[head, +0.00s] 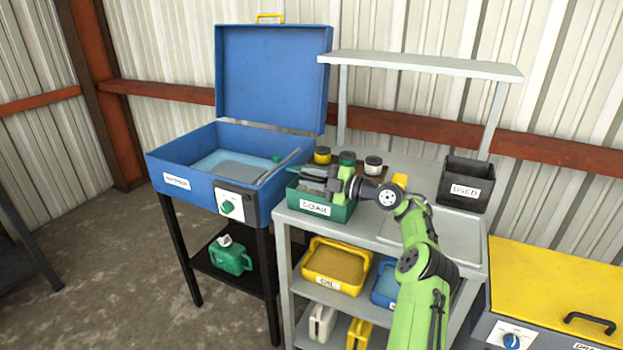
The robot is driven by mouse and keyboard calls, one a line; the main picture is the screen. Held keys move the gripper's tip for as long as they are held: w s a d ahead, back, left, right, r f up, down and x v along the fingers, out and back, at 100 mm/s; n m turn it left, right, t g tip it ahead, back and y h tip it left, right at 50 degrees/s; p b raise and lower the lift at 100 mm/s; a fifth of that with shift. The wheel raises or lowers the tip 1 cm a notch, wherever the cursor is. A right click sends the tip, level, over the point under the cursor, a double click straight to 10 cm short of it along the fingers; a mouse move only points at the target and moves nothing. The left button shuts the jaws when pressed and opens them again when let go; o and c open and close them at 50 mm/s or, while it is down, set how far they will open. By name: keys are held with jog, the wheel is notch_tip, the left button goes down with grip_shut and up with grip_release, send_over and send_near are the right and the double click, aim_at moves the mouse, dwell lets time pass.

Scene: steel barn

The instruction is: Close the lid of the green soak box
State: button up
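The green soak box (327,210), labelled SOAK, sits on the left end of the grey workbench, next to the blue washer. Its front wall and label face me. My gripper (318,177) is over the box's top, with the wrist coming in from the right. Grey parts show at the box opening, and I cannot tell fingers from contents. My arm and gripper cover much of the box's right and back. The lid is not clear to make out, and its position is hidden or too small to tell. Whether my fingers are open or shut does not show.
The blue washer (196,200) stands left with its tall lid (272,75) raised. Several small jars (373,165) stand behind the soak box. A black USED bin (465,188) is on the bench's right, under a raised shelf (420,66). A yellow-lidded unit (560,290) stands right.

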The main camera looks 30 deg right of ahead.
jog(key=shift+o, duration=1.1)
